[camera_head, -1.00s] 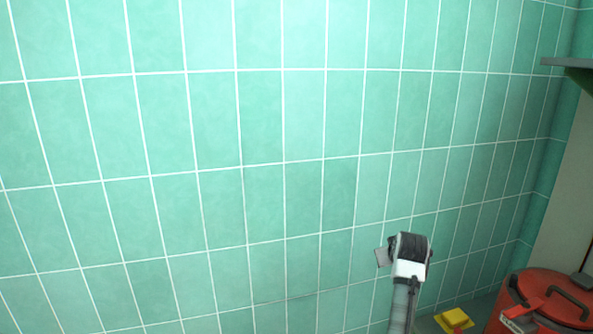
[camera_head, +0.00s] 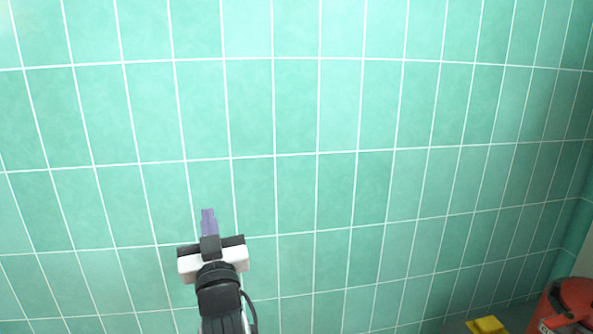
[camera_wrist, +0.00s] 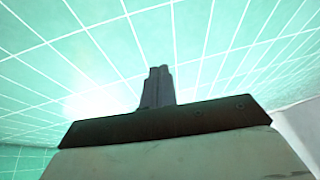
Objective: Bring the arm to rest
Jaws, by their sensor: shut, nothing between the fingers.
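My gripper (camera_head: 208,215) is in the lower left of the head view, in front of the green tiled wall. Its purple-grey fingers point up and lie together, shut with nothing between them. In the wrist view the closed fingers (camera_wrist: 158,86) rise from the dark gripper body toward the tiles. My arm comes up from the bottom edge of the head view and holds nothing.
A green tiled wall (camera_head: 320,120) fills most of the head view. A red container (camera_head: 565,308) stands at the lower right corner, cut off by the edge. A yellow object (camera_head: 487,325) lies left of it. No object shows around my gripper.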

